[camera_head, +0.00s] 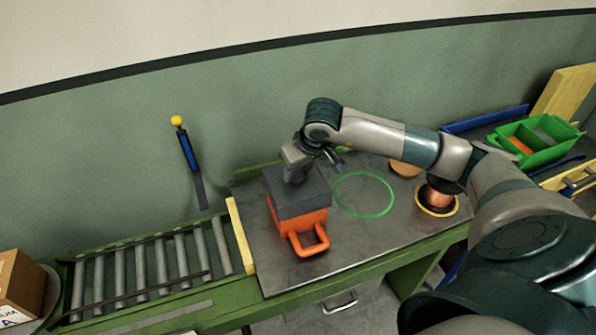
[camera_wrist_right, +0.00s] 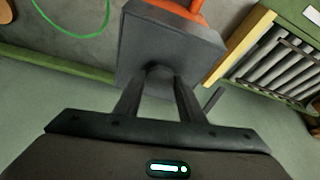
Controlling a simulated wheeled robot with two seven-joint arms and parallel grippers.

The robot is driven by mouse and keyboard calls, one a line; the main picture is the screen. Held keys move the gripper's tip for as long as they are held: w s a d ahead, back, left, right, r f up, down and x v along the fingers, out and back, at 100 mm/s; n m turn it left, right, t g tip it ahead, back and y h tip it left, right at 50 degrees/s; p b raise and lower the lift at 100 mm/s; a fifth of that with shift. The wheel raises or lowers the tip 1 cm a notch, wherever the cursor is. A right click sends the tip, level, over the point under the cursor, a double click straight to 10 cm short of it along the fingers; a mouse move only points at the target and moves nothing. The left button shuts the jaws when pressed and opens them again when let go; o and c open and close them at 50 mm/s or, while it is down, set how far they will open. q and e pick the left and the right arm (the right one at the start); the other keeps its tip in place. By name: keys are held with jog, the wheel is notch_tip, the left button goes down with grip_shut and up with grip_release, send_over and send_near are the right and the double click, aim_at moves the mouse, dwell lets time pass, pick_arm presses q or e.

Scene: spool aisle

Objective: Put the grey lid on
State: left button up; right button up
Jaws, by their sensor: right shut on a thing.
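The grey lid (camera_head: 302,198) sits on top of the orange box (camera_head: 298,222), which stands on the dark bench top with its orange handle toward the front. My right gripper (camera_head: 294,172) is above the lid and shut on its knob. In the right wrist view the grey lid (camera_wrist_right: 165,42) fills the upper middle, with my right gripper's fingers (camera_wrist_right: 160,85) around its small knob. A little of the orange box (camera_wrist_right: 185,8) shows past the lid. Whether the lid is fully seated cannot be told. My left gripper is not in view.
A green ring (camera_head: 364,194) is marked on the bench right of the box. A copper spool (camera_head: 438,197) stands further right, near a green bin (camera_head: 538,142). A roller conveyor (camera_head: 150,270) lies left beyond a yellow strip (camera_head: 240,235). The bench front is clear.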

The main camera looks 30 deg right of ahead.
aim_at(299, 184)
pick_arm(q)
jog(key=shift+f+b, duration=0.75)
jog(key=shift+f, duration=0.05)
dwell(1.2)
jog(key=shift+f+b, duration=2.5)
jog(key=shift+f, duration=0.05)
pick_arm(e)
jog(key=shift+f, duration=2.2)
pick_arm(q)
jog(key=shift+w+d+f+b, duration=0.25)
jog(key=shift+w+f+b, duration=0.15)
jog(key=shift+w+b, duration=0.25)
pick_arm(e)
jog(key=shift+f, duration=0.45)
jog(key=shift+f, duration=0.15)
pick_arm(q)
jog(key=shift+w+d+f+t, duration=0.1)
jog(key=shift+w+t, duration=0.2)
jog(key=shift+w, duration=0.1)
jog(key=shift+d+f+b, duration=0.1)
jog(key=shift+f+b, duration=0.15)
jog(key=shift+b, duration=0.1)
pick_arm(e)
jog(key=shift+f, duration=0.25)
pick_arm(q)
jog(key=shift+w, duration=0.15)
pick_arm(e)
jog(key=o, duration=1.4)
